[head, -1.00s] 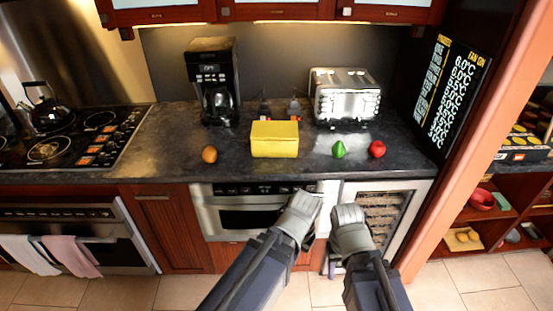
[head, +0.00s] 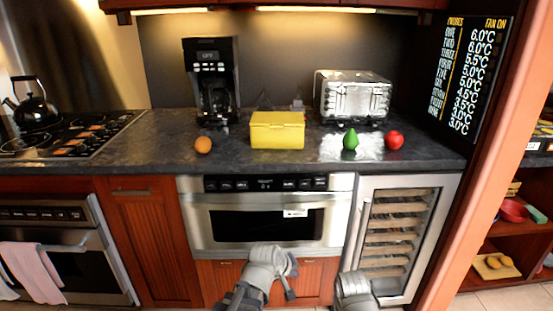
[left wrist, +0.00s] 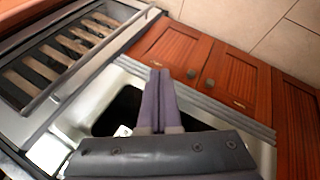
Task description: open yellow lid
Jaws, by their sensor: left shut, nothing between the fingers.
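The yellow box with its yellow lid (head: 277,120) stands on the dark counter, between an orange and a green pear-shaped item. The lid looks closed. My left gripper (head: 290,272) is low in the head view, in front of the cabinet doors under the microwave drawer, well below the box and apart from it. In the left wrist view its fingers (left wrist: 160,75) are together and empty. My right arm (head: 354,290) shows at the bottom edge of the head view; its fingertips cannot be made out. The box is not in the left wrist view.
The counter (head: 130,160) holds the orange (head: 203,145), green item (head: 350,139), red item (head: 395,140), coffee maker (head: 212,85) and toaster (head: 352,95). The microwave drawer (head: 262,222) and wine cooler (head: 400,235) stand below. The counter front edge lies between my grippers and the box.

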